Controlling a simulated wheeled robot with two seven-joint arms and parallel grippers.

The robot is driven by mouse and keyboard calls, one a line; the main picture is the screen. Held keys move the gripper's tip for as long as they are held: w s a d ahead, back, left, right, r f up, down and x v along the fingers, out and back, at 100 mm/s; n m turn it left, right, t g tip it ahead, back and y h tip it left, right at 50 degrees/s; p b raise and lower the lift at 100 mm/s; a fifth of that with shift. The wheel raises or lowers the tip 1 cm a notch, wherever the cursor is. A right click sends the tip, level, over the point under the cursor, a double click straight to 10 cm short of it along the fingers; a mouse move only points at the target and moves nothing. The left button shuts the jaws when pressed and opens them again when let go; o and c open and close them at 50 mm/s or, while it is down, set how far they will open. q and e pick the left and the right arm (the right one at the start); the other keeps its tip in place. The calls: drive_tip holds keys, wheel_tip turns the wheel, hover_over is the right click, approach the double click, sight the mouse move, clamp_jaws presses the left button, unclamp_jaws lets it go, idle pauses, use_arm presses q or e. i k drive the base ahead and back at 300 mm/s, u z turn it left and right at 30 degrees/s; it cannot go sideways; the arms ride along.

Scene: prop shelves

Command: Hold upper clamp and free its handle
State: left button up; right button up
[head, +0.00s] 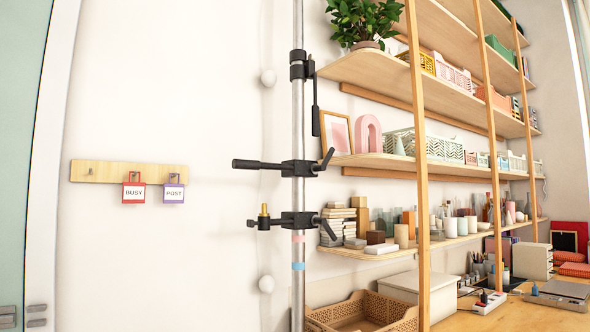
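A vertical metal pole (298,120) carries black clamps. The upper of two similar clamps (298,168) has a long bar handle (258,164) pointing left and a short lever (327,160) on its right. The lower clamp (297,220) has a brass stud (263,212) on its left and a lever (326,228) on its right. Above both, a black collar (300,66) grips the pole, with a handle (315,106) hanging down. Which piece is the task's upper clamp I cannot tell for certain. Neither of my grippers is in view.
Wooden shelves (365,160) stand close on the pole's right, with books (338,222), a basket (350,312) and a plant (364,20). On the left wall, a wooden rail (100,172) holds red BUSY (133,190) and purple POST (174,192) tags. Bare wall lies between rail and pole.

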sight(315, 168)
drive_tip(key=k, duration=0.65)
drive_tip(key=z, duration=0.6)
drive_tip(key=i, duration=2.05)
drive_tip(key=u, duration=0.85)
